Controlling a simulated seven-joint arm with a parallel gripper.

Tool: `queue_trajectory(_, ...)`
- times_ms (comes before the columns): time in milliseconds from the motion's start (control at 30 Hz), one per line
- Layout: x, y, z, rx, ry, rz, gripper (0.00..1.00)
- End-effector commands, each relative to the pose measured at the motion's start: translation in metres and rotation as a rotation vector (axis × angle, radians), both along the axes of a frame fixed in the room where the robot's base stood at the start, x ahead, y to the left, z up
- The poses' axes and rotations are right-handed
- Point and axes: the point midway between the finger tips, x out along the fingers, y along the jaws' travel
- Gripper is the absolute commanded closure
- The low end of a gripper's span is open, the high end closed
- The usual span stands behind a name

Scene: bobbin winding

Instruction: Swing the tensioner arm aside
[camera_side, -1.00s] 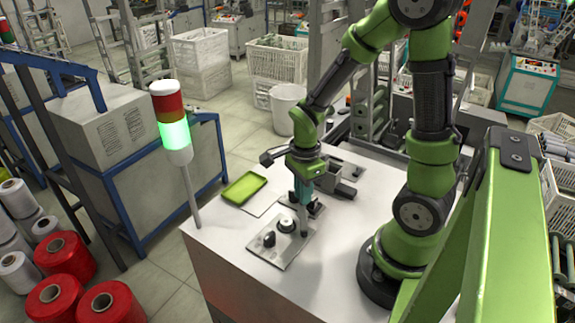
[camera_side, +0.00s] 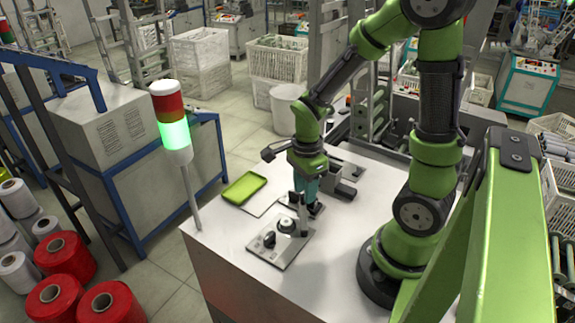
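The winder is a flat grey metal plate (camera_side: 268,255) on the white table. It carries a black knob (camera_side: 269,239), a round silver and dark part (camera_side: 286,225) and a slim upright grey post (camera_side: 304,222) near its back right edge. Which of these small parts is the tensioner arm I cannot tell for certain.
A lime green tray (camera_side: 243,189) lies behind and left of the plate. Grey fixtures (camera_side: 342,188) stand just right of my gripper. A signal tower (camera_side: 172,135), lit green, rises at the table's left corner. The table's front part is clear.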

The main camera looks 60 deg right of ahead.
Motion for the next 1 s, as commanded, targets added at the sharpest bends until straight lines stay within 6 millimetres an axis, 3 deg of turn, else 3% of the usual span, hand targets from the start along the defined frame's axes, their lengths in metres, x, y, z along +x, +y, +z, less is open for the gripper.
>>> queue_trajectory(500,0.001,0.0,0.051,-0.001,-0.004,0.0,0.64)
queue_trajectory(1000,0.0,0.0,0.056,0.0,-0.002,0.061,0.64)
